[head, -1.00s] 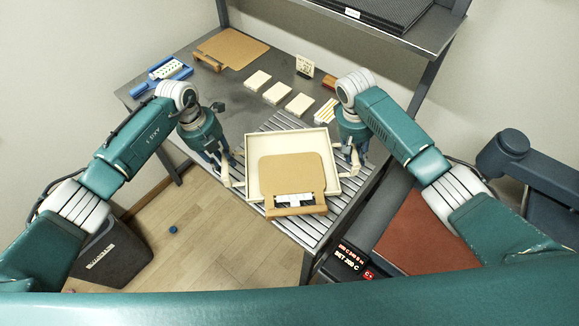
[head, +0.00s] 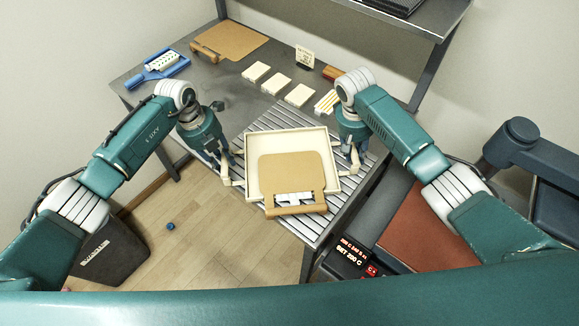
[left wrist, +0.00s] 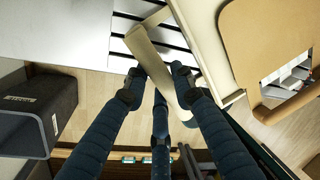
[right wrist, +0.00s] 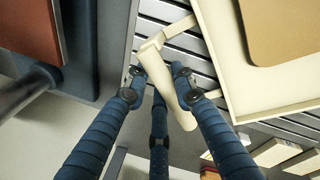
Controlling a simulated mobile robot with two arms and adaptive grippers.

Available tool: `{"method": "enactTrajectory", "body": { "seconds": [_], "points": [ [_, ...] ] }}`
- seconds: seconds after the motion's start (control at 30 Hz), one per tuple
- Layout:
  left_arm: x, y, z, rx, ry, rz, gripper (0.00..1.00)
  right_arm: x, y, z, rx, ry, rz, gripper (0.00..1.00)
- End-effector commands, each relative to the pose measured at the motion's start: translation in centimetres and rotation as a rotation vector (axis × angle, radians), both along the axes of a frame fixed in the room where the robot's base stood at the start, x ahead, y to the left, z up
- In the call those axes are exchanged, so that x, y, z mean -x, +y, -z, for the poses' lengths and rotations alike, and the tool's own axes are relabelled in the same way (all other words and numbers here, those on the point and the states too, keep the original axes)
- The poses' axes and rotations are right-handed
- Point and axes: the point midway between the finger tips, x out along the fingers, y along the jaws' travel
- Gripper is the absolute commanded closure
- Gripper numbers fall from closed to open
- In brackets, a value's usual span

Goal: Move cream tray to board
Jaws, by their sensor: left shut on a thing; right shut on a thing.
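The cream tray (head: 290,140) is in the middle of the head view, over the slatted part of the table. A tan board with a handle (head: 292,172) lies in it, with a white piece near the handle, overhanging the near rim. My left gripper (head: 228,180) is shut on the tray's left handle, a cream bar (left wrist: 150,52) in the left wrist view. My right gripper (head: 354,168) is shut on the right handle, seen in the right wrist view (right wrist: 158,68). I cannot tell whether the tray touches the slats. Another tan board (head: 234,40) lies at the back left of the table.
Several cream blocks (head: 277,83) stand in a row behind the tray. A blue tray-like tool (head: 155,67) is at the left table edge. A small sign (head: 304,57) stands at the back. A dark bin (head: 105,250) is on the floor; a red-topped machine (head: 425,225) is at right.

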Motion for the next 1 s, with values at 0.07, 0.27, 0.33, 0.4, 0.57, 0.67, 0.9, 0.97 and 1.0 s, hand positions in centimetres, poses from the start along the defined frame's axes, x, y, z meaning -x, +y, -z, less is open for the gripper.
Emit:
{"method": "enactTrajectory", "body": {
  "seconds": [0.07,0.27,0.33,0.4,0.57,0.67,0.9,0.97,1.0],
  "points": [
    [-0.1,-0.4,0.7,0.008,-0.003,0.004,1.0,-0.1,0.4,0.8,-0.007,-0.003,-0.004,1.0],
    [0.0,-0.3,0.6,0.005,-0.001,0.002,0.56,0.0,0.3,0.6,-0.005,0.0,-0.003,0.56],
    [0.0,-0.2,0.6,0.004,-0.001,0.002,0.56,0.0,0.2,0.6,-0.004,0.0,-0.002,0.56],
    [0.0,-0.2,0.6,0.003,0.0,0.001,0.56,0.0,0.2,0.6,-0.003,0.0,-0.002,0.56],
    [0.0,0.0,0.1,0.002,-0.001,0.001,0.56,0.0,0.1,0.6,-0.002,0.0,-0.001,0.56],
    [-0.1,0.3,-1.2,0.002,-0.003,0.001,0.56,0.0,0.1,0.6,-0.001,0.0,-0.001,0.56],
    [-0.1,1.3,-6.3,0.001,-0.006,0.002,0.56,0.0,0.0,0.6,-0.001,0.0,0.0,0.56],
    [0.0,1.5,-7.4,0.002,-0.004,0.001,0.56,0.0,0.0,0.6,-0.001,0.0,0.0,0.56],
    [0.0,1.6,-8.2,0.003,-0.005,0.002,0.56,0.0,0.0,0.6,-0.001,0.0,0.0,0.56]
  ]
}}
